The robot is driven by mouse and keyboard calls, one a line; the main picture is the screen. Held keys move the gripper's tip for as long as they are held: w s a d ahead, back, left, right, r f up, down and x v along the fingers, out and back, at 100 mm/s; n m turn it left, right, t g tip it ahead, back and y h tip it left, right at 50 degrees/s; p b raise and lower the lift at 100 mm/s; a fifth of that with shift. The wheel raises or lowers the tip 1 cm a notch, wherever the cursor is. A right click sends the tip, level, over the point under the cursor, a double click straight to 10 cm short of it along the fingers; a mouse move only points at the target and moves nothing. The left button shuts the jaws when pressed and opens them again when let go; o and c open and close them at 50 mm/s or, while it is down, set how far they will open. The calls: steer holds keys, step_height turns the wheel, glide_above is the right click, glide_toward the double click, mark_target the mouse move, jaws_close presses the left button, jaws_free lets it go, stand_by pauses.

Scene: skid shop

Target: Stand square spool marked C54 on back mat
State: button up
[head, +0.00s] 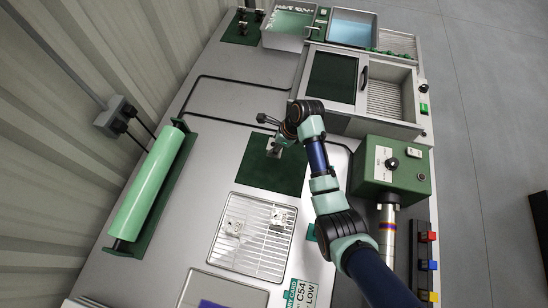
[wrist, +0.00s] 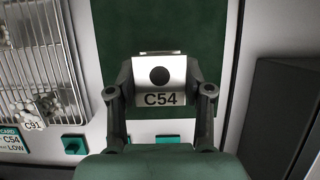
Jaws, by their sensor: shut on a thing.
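The square spool marked C54 (wrist: 160,98) is a pale block with a dark round hole above its label. My gripper (wrist: 159,91) is shut on it, one finger on each side, and the label faces the wrist camera. In the head view the spool (head: 273,148) is small and partly hidden by my gripper (head: 280,141). It is over the dark green mat (head: 262,178) in the middle of the bench, which also fills the space behind it in the wrist view (wrist: 160,25). I cannot tell whether the spool touches the mat.
A wire rack (head: 252,245) holds white spools, one marked C91 (wrist: 33,124). A card reading C54 LOW (head: 303,292) lies nearby. A green roller (head: 152,185) stands left, a green control box (head: 393,170) right. Another green mat (head: 237,36) with small items lies at the far end.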

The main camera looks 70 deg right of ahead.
step_height(320, 180, down, 8)
steer(key=shift+a+f+b, duration=0.1)
steer(key=shift+f+b, duration=0.15)
steer(key=shift+b, duration=1)
steer(key=shift+r, duration=0.1)
steer(key=o, duration=1.4)
steer(key=shift+o, duration=0.2)
steer(key=p+v, duration=0.4)
steer(key=v, duration=0.8)
steer(key=shift+p, duration=0.3)
